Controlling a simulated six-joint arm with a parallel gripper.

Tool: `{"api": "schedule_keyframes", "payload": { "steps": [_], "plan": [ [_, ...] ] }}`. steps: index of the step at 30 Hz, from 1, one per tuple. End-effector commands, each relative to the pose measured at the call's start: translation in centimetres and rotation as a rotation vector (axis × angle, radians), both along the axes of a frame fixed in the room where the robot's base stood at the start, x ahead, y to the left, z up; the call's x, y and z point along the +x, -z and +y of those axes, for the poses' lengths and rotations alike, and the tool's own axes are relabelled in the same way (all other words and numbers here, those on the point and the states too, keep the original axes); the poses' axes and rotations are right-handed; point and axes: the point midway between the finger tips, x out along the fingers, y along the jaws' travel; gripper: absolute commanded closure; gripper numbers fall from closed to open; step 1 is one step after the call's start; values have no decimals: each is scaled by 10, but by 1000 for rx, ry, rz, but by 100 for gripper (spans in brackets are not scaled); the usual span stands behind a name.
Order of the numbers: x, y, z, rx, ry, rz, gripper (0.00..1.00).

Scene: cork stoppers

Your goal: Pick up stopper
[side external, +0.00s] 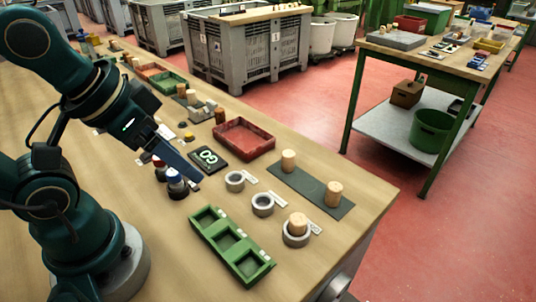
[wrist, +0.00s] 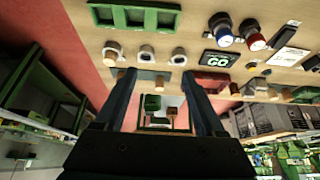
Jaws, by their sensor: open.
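Two light cork stoppers stand upright on a dark grey mat (side external: 312,189): the rear stopper (side external: 289,160) and the front stopper (side external: 333,194). A third stopper (side external: 297,223) sits in the nearest of three grey rings; the other two, the middle ring (side external: 262,204) and the rear ring (side external: 235,181), look empty.
A green compartment tray (side external: 232,246) lies left of the rings. A red tray (side external: 243,138) and a black GO sign (side external: 208,160) lie behind. More blocks and trays lie farther back. The table's right edge is beyond the mat.

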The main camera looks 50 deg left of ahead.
Motion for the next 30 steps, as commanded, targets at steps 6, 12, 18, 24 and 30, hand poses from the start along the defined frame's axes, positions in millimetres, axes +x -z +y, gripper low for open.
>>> {"api": "schedule_keyframes", "payload": {
  "steps": [6, 12, 18, 24, 30],
  "plan": [
    [0, 0, 0, 0, 0, 0, 28],
    [0, 0, 0, 0, 0, 0, 27],
    [0, 0, 0, 4, 7, -1, 27],
    [1, -5, 0, 114, 211, -4, 27],
    [25, -32, -5, 353, 686, -3, 27]
  ]
}}
